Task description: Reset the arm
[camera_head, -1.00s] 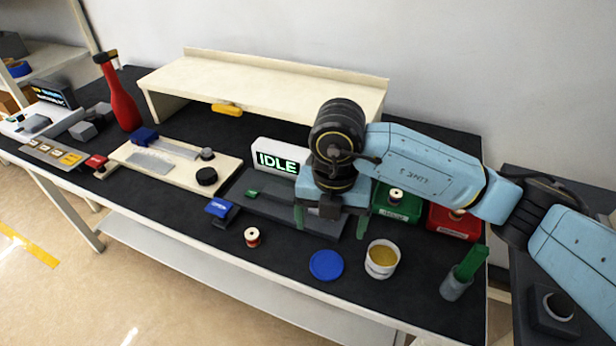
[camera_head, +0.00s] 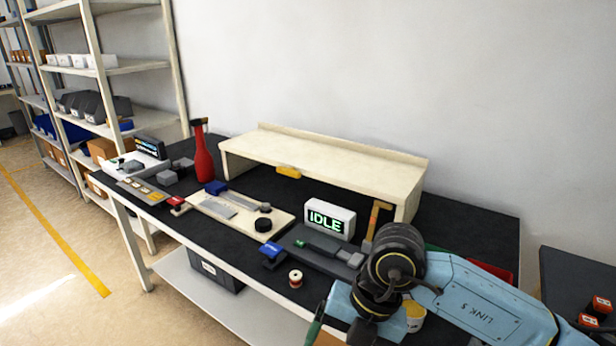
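My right arm comes in from the right and bends at a black joint (camera_head: 392,262) above the front right of the bench. Its light blue link (camera_head: 480,310) runs off the lower right. My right gripper (camera_head: 334,328) points down at the bottom edge of the picture. One green finger (camera_head: 316,322) stands out at the far left of its body, so it looks open; the other finger is hidden and I see nothing held. My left gripper is not in view.
The black bench (camera_head: 465,220) carries a cream shelf (camera_head: 320,160), an IDLE display (camera_head: 328,219), a red bottle (camera_head: 203,155), a cream plate (camera_head: 228,212), a blue block (camera_head: 273,254) and a spool (camera_head: 295,278). Storage racks (camera_head: 110,68) stand at the left.

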